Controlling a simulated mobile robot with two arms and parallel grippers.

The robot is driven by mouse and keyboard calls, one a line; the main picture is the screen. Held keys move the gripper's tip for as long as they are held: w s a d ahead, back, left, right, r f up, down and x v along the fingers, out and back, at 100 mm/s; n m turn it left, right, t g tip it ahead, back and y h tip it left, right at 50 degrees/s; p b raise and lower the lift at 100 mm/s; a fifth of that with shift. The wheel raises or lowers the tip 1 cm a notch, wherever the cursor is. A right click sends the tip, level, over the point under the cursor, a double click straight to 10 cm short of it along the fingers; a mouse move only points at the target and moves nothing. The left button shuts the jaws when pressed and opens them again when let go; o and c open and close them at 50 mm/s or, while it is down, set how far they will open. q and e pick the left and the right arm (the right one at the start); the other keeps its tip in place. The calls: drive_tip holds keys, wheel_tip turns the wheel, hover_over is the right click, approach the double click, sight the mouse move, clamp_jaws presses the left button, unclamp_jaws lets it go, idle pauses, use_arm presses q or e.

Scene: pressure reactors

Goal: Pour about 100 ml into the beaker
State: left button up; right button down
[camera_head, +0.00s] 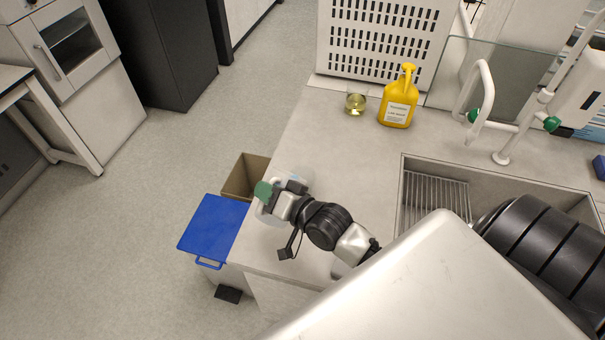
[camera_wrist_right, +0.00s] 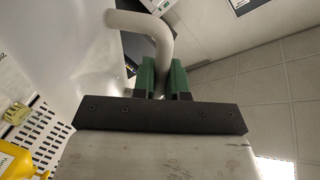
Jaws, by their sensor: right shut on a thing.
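A small clear beaker (camera_head: 356,104) with yellow-green liquid in it stands near the back of the counter, left of a yellow bottle. My right gripper (camera_head: 268,192) is at the counter's front left corner, well apart from the beaker. In the right wrist view its green fingers (camera_wrist_right: 163,80) are shut on a pale curved handle (camera_wrist_right: 150,25). The handle seems to belong to a whitish, partly see-through vessel (camera_head: 272,216), largely hidden under the gripper in the head view. Its contents and tilt cannot be told. My left gripper is not in view.
The yellow wash bottle (camera_head: 398,100) stands by a white slotted crate (camera_head: 380,40). A sink (camera_head: 440,172) with a rack and taps is at right. A blue-lidded bin (camera_head: 213,230) and brown box (camera_head: 246,176) stand left of the counter. The counter's middle is clear.

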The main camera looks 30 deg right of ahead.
sight(271, 179)
drive_tip(key=shift+w+d+r, duration=0.1)
drive_tip(key=shift+d+r, duration=0.05)
drive_tip(key=shift+r, duration=0.15)
drive_tip(key=shift+d+r+m, duration=0.15)
drive_tip(key=shift+r+m, duration=0.15)
drive_tip(key=shift+m, duration=0.1)
drive_tip(key=shift+w+d+r+m+g, duration=0.35)
drive_tip(key=shift+d+r+m, duration=0.25)
drive_tip(key=shift+r+m, duration=0.1)
idle(1.7)
